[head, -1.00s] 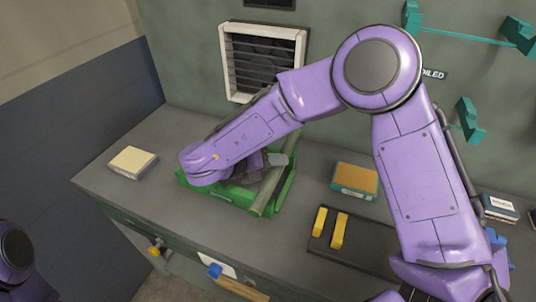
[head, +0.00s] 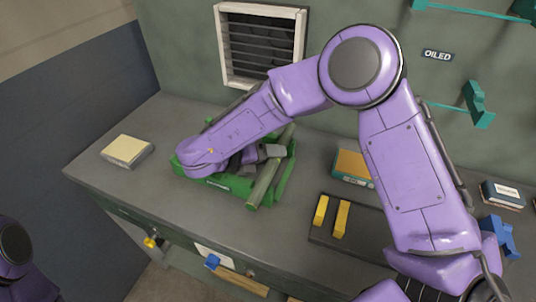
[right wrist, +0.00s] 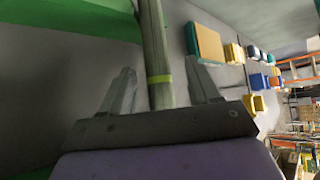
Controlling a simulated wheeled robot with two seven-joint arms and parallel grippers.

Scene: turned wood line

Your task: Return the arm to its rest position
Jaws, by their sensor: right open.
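My right gripper (head: 266,152) is open, low over the green tray (head: 224,184) on the bench. A grey-green turned rod (head: 264,184) lies slantwise across the tray's right part. In the right wrist view, the two fingers of the right gripper (right wrist: 162,88) stand apart on either side of the rod (right wrist: 151,35), with a gap to each. The rod has a yellow-green band. My right forearm hides the tray's back left part. My left arm shows only as a purple link at the lower left; its gripper is out of view.
A cream-topped box (head: 127,151) sits at the bench's left end. An orange-topped box (head: 353,167) and a dark tray (head: 324,236) with two yellow blocks (head: 341,219) are to the right. Teal brackets (head: 478,104) and a vent (head: 262,47) are on the wall behind.

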